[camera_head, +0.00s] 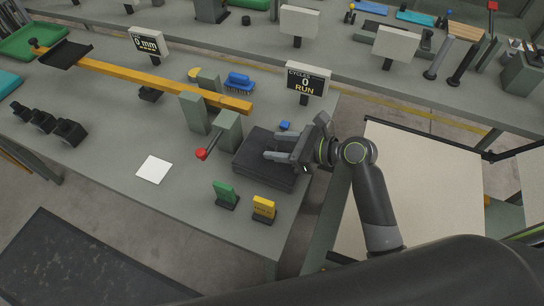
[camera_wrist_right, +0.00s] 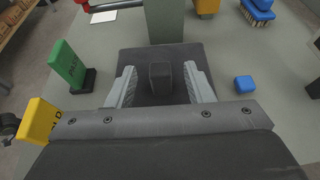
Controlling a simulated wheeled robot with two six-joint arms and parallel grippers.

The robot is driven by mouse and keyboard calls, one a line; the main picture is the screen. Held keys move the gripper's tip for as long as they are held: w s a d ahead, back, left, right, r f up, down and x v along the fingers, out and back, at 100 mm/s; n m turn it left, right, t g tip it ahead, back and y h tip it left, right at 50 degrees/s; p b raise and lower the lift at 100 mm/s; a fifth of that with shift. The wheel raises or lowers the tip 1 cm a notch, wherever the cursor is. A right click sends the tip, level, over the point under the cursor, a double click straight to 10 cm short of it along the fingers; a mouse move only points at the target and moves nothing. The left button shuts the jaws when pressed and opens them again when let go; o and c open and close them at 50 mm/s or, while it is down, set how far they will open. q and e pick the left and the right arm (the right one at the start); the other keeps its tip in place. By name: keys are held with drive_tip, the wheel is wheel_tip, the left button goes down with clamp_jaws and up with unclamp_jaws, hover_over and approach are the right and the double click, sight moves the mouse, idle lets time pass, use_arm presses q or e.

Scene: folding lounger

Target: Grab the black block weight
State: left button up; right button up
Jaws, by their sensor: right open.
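A wide black slab (camera_head: 253,172) lies on the grey bench near its right end. In the right wrist view a small raised black block (camera_wrist_right: 160,78) stands on the slab's top. My right gripper (camera_head: 267,149) is open over the slab, coming in from the right. In the wrist view its two grey fingers stand on either side of the raised block, with gaps between. Whether block and slab are one piece, I cannot tell. Several smaller black blocks (camera_head: 70,132) sit in a row at the far left. My left gripper is out of view.
A green tag (camera_head: 224,193) and a yellow tag (camera_head: 264,208) stand in front of the slab. A red-knobbed lever (camera_head: 201,154) and grey posts (camera_head: 228,132) stand left of it. A yellow beam (camera_head: 150,80) crosses the bench. A small blue cube (camera_head: 285,125) lies behind the slab.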

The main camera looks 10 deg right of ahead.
drive_tip(key=x, duration=0.2)
drive_tip(key=shift+w+a+f, duration=0.15)
drive_tip(key=shift+a, duration=0.05)
clamp_jaws()
idle(1.2)
